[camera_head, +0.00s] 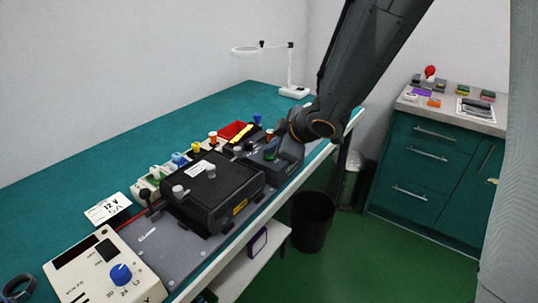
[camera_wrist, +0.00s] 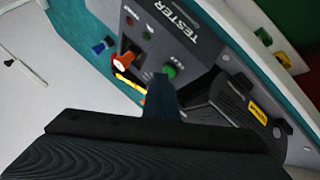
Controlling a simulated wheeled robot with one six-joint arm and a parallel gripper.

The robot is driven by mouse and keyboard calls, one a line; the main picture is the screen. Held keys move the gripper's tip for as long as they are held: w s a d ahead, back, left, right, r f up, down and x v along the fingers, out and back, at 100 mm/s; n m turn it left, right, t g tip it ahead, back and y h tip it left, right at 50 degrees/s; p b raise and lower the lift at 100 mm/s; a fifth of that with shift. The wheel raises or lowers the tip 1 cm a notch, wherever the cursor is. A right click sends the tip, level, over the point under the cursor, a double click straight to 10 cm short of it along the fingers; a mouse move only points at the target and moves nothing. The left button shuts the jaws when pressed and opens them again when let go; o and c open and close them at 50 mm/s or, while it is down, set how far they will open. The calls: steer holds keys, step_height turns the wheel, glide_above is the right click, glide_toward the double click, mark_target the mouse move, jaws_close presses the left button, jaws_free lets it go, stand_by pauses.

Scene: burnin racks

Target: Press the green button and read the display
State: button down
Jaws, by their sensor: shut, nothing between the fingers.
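A dark grey tester (camera_wrist: 185,45), lettered "TESTER", fills the upper middle of the wrist view. It also shows in the head view (camera_head: 262,163), partly behind my arm. Its green button (camera_wrist: 170,70) is labelled but the small text is hard to read. My gripper (camera_wrist: 160,82) is shut and empty, its tip at the lower edge of the green button in the picture. I cannot tell whether it touches. An orange-red knob (camera_wrist: 123,60) sits left of the button. I cannot make out a readable display on the tester; my gripper hides part of it.
A black case with a yellow label (camera_head: 215,188) stands beside the tester. A cream power supply with a blue knob (camera_head: 108,268) is at the near left, with a "12 V" card (camera_head: 107,208) behind it. A magnifier lamp (camera_head: 291,70) stands at the far end of the teal bench.

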mark_target(273, 160)
steer(key=shift+r, duration=0.1)
steer(key=shift+r+p, duration=0.7)
steer(key=shift+p, duration=0.25)
step_height(273, 160, up, 5)
steer(key=p, duration=0.5)
steer(key=shift+p, duration=0.4)
steer(key=shift+d, duration=0.1)
